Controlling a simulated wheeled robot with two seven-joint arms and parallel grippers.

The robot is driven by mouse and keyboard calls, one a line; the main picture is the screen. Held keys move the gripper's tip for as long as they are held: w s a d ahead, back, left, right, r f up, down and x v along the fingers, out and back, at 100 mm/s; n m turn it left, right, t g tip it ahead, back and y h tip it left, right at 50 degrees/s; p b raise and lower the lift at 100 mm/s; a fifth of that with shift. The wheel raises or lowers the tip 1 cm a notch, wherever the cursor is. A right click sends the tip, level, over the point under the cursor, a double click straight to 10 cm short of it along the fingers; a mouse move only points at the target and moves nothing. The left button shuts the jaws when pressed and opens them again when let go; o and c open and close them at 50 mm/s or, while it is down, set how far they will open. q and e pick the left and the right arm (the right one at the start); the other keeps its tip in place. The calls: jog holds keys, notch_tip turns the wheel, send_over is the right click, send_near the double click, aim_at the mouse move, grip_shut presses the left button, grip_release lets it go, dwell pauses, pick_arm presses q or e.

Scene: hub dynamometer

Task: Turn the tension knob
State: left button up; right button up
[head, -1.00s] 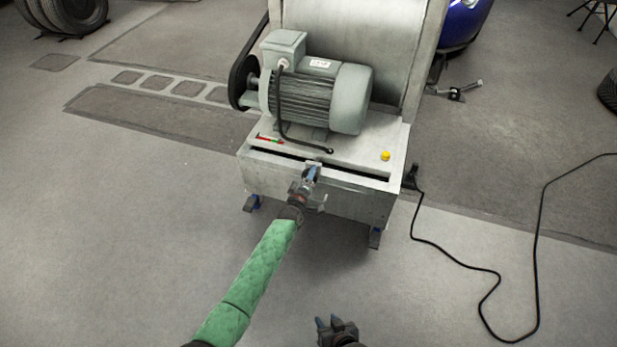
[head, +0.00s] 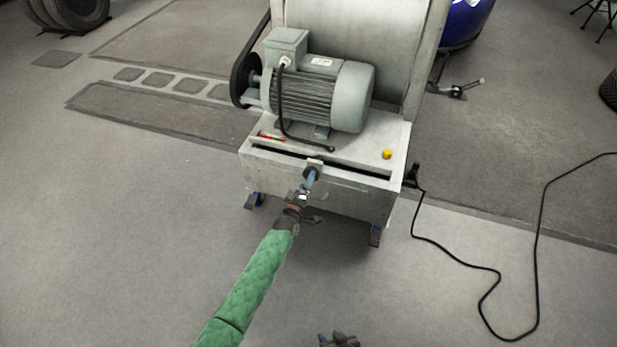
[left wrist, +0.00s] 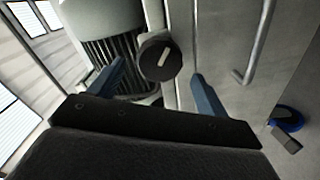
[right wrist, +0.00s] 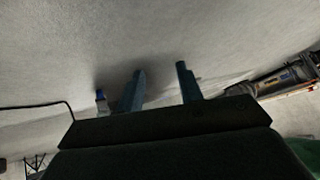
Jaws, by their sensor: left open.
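The tension knob (left wrist: 152,62) is a dark round disc with a pale line across its face, seen in the left wrist view. It stands at the front of the grey machine (head: 340,201), below the motor. My left gripper (head: 311,181) is open in front of the knob. In the left wrist view its blue fingers lie to either side of the knob, with gaps showing, and it does not appear gripped. In the head view the gripper partly hides the knob. My right gripper (head: 338,340) is low at the picture's bottom edge; its fingers are apart and empty.
The grey motor (head: 318,92) sits on the machine's top, with a yellow button (head: 387,155) and a small coloured strip (head: 271,137) nearby. A black cable (head: 465,264) lies on the floor at right. Floor in front is clear.

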pick_arm(q)
jog(key=shift+v, duration=1.6)
pick_arm(e)
jog(key=shift+w+a+r, duration=0.2)
jog(key=shift+w+r, duration=0.55)
jog(key=shift+w, duration=0.2)
